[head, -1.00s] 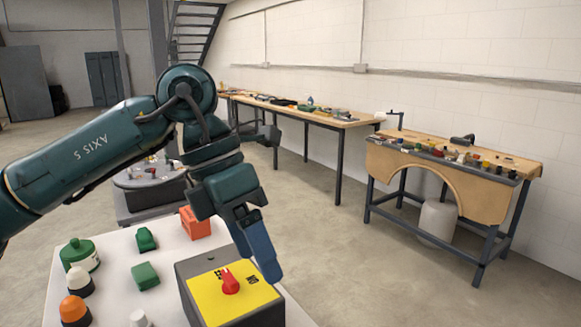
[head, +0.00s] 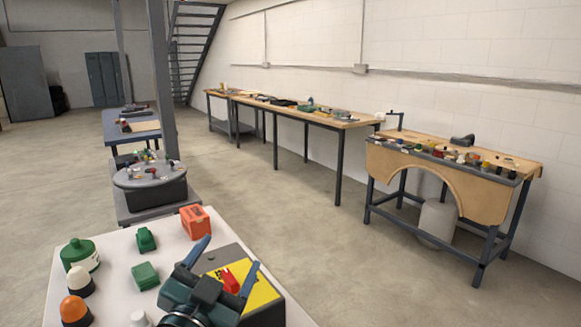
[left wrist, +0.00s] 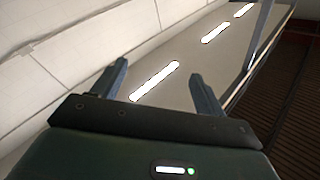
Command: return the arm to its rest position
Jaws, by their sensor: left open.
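My left gripper (head: 229,252) is at the bottom of the head view, with its blue fingers spread and nothing between them. It is in front of the grey box with a yellow face (head: 262,292) and hides part of it. The box's red knob (head: 230,280) shows between the fingers in the picture; I see no grip on it. In the left wrist view the open fingers (left wrist: 158,70) point up toward a ceiling with bright strip lights (left wrist: 155,81). My right gripper is not in view.
Workbenches (head: 440,185) line the right wall, with open floor between.

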